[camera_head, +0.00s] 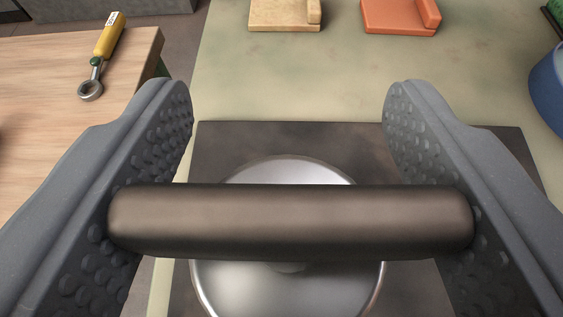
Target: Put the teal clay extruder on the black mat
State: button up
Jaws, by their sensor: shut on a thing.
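My gripper (290,112) is shut on a dark brown cylinder (290,220), which lies crosswise between the two grey dimpled fingers. A round silver metal piece (290,172) shows below and behind the cylinder; I cannot tell whether the two are joined. Under it is a dark, square, mat-like surface (455,150), possibly the black mat. The cylinder hides the middle of the silver piece, and the picture's bottom edge cuts off its near part. I see no teal surface on the held thing, and no teal extruder can be made out elsewhere.
A yellow-handled tool with a metal ring (108,42) lies on a wooden surface (45,75) at left. A tan block (280,14) and an orange block (400,16) stand at the back of the pale green top (300,75). A blue rounded object (549,88) is at right.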

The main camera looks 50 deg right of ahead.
dwell(0.3)
jog(key=o, duration=1.7)
jog(key=v, duration=1.2)
jog(key=shift+s+f+p, duration=0.1)
jog(key=shift+p, duration=0.2)
